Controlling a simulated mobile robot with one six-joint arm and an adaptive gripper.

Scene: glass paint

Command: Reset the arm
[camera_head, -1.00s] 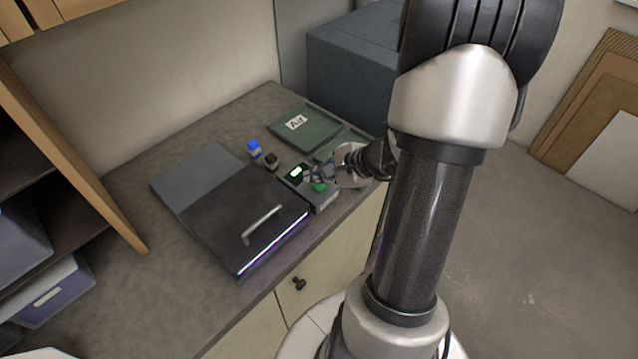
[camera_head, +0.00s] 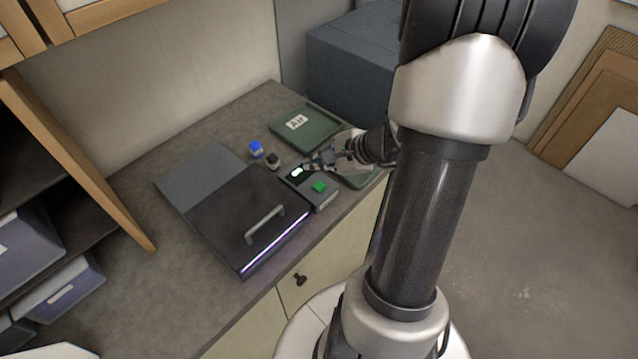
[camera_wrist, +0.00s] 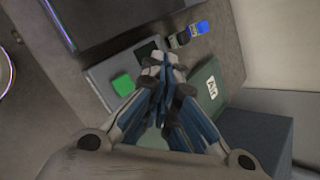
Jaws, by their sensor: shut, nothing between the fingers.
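My gripper (camera_head: 308,164) is at the end of my arm, just above the back right part of the counter. It is shut with nothing between its fingers. In the wrist view the gripper's fingertips (camera_wrist: 165,62) are together, beside a small grey box with a green button (camera_wrist: 123,84). In the head view the green button (camera_head: 319,186) sits on that box and is in full view, with the fingertips behind and above it. My upper arm covers the right part of the counter's edge.
A dark flat machine with a handle (camera_head: 264,225) and a lit front edge lies left of the box. A blue-capped jar (camera_head: 256,149) and a black-capped jar (camera_head: 273,160) stand behind. A green tray labelled "Air" (camera_head: 322,126) lies at the back, near a large blue-grey box (camera_head: 345,65).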

